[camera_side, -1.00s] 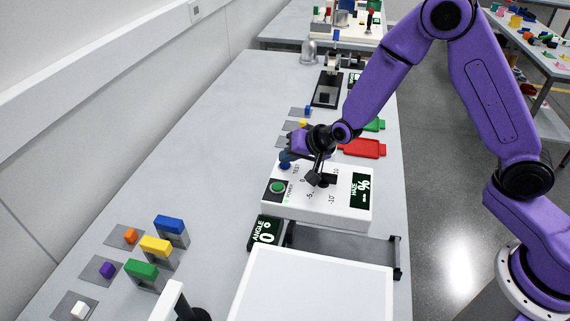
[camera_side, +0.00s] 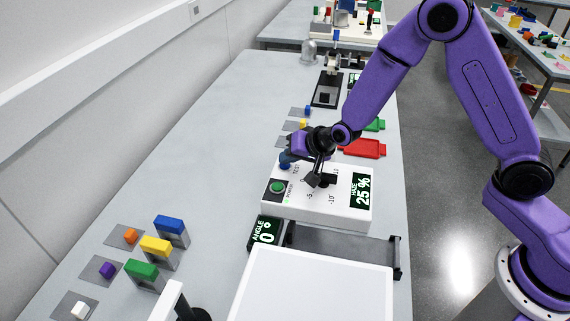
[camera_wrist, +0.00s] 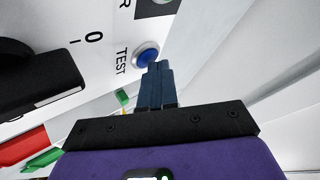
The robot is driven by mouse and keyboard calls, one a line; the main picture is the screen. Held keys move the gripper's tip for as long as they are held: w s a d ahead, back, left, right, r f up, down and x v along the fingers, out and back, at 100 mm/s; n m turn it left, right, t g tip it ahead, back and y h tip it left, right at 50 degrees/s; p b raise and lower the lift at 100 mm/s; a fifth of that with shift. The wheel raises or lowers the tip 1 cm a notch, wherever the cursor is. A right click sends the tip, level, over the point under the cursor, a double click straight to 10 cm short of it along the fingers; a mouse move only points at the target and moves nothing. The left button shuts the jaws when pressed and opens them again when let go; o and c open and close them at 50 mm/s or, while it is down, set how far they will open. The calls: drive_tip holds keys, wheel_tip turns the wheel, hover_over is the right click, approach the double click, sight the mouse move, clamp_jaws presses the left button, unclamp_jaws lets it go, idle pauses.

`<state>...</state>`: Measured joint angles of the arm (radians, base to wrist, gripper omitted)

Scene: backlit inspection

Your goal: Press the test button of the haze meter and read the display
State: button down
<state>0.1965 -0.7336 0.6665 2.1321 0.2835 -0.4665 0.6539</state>
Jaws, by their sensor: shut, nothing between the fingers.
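The haze meter (camera_side: 340,213) is a white box on the long grey table. The blue round test button (camera_wrist: 147,55) sits beside the word TEST in the wrist view. My gripper (camera_wrist: 155,66) is shut, with its fingertips at the near edge of the button. They look to be touching it.
A green power button (camera_side: 277,187) and a black knob (camera_side: 325,179) are on the meter's top. An angle display (camera_side: 265,231) and a white panel (camera_side: 312,285) stand in front. Coloured blocks on grey plates are at left. A red tray (camera_side: 364,148) lies behind.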

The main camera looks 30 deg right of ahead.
sight(289, 166)
drive_tip(key=shift+r, duration=0.7)
drive_tip(key=shift+r, duration=0.1)
drive_tip(key=shift+r, duration=2.45)
drive_tip(key=s+r+n+g, duration=0.25)
drive_tip(key=s+n, duration=0.25)
drive_tip(key=s, duration=0.5)
drive_tip(key=s+r+n+g, duration=0.1)
drive_tip(key=s+n+g, duration=0.25)
drive_tip(key=s, duration=0.65)
drive_tip(key=s+d+r+n+g+h, duration=0.2)
drive_tip(key=s+d+n, duration=0.7)
drive_tip(key=s+d, duration=0.4)
drive_tip(key=s, duration=0.4)
drive_tip(key=shift+s+d+h, duration=0.15)
drive_tip(key=shift+h, duration=0.25)
